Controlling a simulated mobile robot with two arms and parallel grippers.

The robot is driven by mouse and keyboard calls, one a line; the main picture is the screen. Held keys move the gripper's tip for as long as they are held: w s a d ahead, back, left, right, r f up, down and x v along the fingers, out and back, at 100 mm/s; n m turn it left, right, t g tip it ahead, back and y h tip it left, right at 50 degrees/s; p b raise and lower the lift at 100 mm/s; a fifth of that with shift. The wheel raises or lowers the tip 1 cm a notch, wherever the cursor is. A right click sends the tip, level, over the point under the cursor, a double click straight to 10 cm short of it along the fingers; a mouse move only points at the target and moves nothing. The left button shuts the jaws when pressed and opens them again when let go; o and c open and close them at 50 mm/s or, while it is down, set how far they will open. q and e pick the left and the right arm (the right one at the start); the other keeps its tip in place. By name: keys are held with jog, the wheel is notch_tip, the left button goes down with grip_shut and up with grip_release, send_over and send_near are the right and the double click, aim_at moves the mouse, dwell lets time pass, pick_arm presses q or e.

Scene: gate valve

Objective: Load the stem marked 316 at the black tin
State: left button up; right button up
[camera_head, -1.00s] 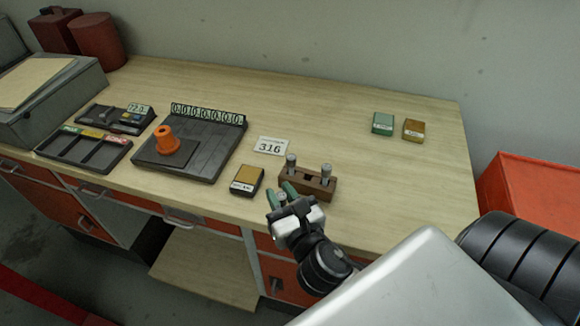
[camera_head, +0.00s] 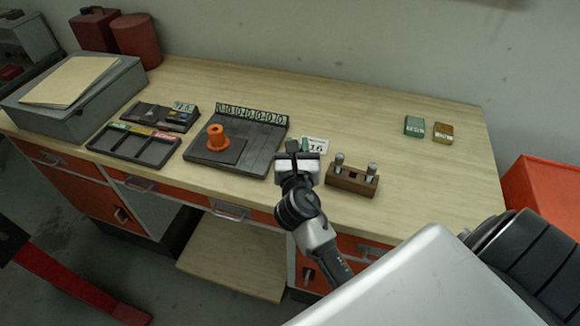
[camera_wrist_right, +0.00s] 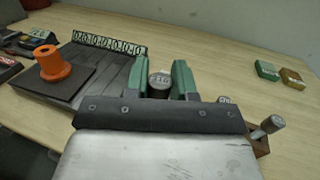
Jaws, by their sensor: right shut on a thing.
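My right gripper (camera_head: 301,148) is shut on a dark round stem (camera_wrist_right: 160,84), its green fingers on either side of it in the right wrist view (camera_wrist_right: 159,80). The stem's pale top mark is hard to read. A white card marked 316 (camera_head: 319,146) lies just behind and right of the gripper, partly covered. The black tin with a tan top is not visible now; my gripper and wrist cover its place in front of the card. Two metal stems (camera_head: 340,161) stand in a brown block (camera_head: 351,181) to the right. My left gripper is not in view.
Left of the gripper, a dark board (camera_head: 253,147) has a row of zeros and an orange hollow piece (camera_head: 217,138). A compartment tray (camera_head: 133,145) lies farther left. Green (camera_head: 414,127) and tan (camera_head: 443,133) tins stand back right.

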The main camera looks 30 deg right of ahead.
jog(key=w+d+r+m+g+h+p, duration=0.1)
jog(key=w+d+r+m+g+h, duration=0.1)
jog(key=w, duration=0.1)
notch_tip(320, 180, down, 6)
jog(key=b, duration=0.7)
jog(key=shift+w+d+r, duration=0.15)
jog(key=shift+f+b, duration=0.3)
jog(key=shift+f, duration=0.2)
dwell(0.8)
jog(key=shift+f+p, duration=0.1)
jog(key=shift+p, duration=0.2)
dwell(1.4)
notch_tip(320, 180, up, 7)
jog(key=p, duration=0.8)
